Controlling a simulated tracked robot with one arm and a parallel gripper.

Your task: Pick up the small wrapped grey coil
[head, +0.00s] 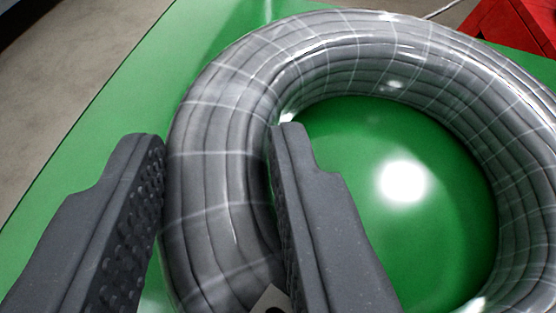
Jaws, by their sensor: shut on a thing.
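The wrapped grey coil (212,130) fills most of the head view, a thick ring of grey cable under shiny clear wrap. My gripper (218,140) is shut on the left side of the ring. Its left finger is outside the ring and its right finger is inside the central hole. The lower part of the ring runs out of the picture and is partly hidden by the right finger.
A glossy green surface (98,125) lies below the coil and shows through its hole, with a bright reflection. A red object (510,25) is at the top right. Grey floor (75,60) shows beyond the green edge at the left.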

